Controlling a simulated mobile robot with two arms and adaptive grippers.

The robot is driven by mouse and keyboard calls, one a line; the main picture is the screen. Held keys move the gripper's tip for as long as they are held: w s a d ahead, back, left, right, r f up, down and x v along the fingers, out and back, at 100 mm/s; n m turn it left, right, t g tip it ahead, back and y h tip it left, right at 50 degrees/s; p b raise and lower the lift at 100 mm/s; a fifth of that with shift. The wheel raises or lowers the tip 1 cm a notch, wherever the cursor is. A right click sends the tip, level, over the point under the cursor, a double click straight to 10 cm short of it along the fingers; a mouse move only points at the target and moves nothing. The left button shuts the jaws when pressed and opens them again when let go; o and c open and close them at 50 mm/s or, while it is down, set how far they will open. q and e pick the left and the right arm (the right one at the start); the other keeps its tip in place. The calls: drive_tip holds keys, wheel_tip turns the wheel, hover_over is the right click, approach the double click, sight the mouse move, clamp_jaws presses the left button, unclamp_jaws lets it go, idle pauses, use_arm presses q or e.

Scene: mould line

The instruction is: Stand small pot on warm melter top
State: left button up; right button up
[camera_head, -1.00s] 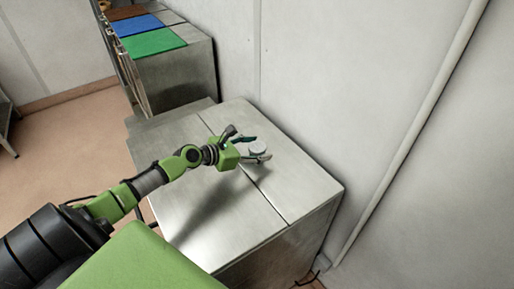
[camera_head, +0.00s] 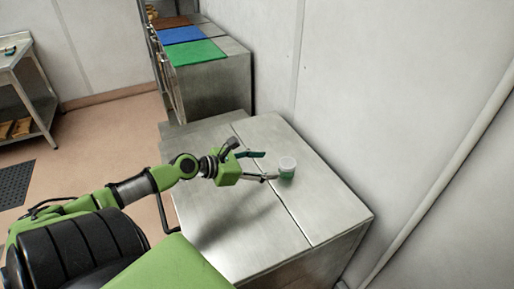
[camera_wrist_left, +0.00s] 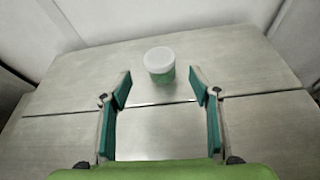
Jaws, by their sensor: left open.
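The small pot (camera_head: 287,166) has a white lid and a green band and stands upright on the steel melter top (camera_head: 318,205), on the part nearer the wall. It also shows in the left wrist view (camera_wrist_left: 159,64), just beyond the fingertips and centred between them. My left gripper (camera_head: 266,166) is open and empty, its fingers with teal pads spread short of the pot. In the left wrist view the open fingers (camera_wrist_left: 160,84) show clear top between them. One finger overlaps the pot's near side in the head view. My right gripper is not in view.
A second steel cabinet behind carries green (camera_head: 196,52), blue (camera_head: 183,35) and brown (camera_head: 170,22) boards. The wall (camera_head: 400,90) runs close along the right, with a pipe. A steel table (camera_head: 22,75) stands at the far left. The melter top around the pot is clear.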

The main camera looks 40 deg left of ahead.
use_arm(q)
drive_tip(key=shift+v, duration=1.35)
